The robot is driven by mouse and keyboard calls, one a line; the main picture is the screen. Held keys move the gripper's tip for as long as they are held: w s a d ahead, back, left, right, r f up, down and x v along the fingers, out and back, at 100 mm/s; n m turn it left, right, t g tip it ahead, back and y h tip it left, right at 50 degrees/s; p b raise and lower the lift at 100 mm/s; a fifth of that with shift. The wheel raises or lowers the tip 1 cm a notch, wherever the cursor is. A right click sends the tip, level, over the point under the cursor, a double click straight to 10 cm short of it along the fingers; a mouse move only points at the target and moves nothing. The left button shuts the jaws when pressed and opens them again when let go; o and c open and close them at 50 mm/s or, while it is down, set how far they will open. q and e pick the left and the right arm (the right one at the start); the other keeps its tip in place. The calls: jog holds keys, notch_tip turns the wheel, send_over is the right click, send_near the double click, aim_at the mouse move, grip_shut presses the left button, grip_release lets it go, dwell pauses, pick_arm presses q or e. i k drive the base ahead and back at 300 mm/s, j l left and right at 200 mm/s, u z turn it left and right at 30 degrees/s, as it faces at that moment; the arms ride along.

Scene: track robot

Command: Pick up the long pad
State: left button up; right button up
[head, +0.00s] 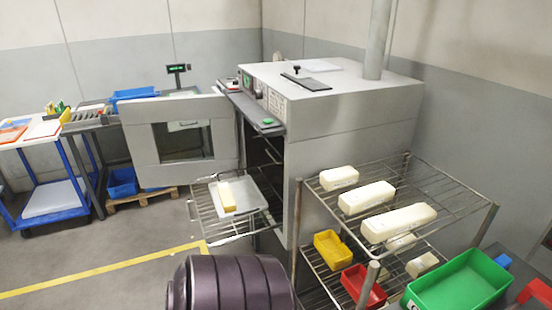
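Three white pads lie side by side on the top shelf of a wire rack (445,187) at the right. The long pad (398,222) is the nearest and longest of them. A medium pad (367,197) lies behind it, and a short pad (339,178) lies farthest back. All three rest on the wires, apart from each other. More white pieces show through the wires on the lower shelf, partly hidden. Neither gripper is in view.
A grey oven (340,110) stands behind the rack, its door (135,140) swung open left. A pulled-out wire shelf holds a tray (259,190) with a yellow-and-white block (228,192). Yellow (333,249) and red (362,287) bins sit low. A green bin (462,285) stands front right.

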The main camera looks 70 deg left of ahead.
aim_at(228, 202)
jog(key=j+u, duration=0.15)
jog(key=u, duration=0.35)
jog(key=j+u, duration=0.15)
jog(key=u, duration=0.3)
jog(key=i+j+u, duration=0.1)
jog(key=u, duration=0.4)
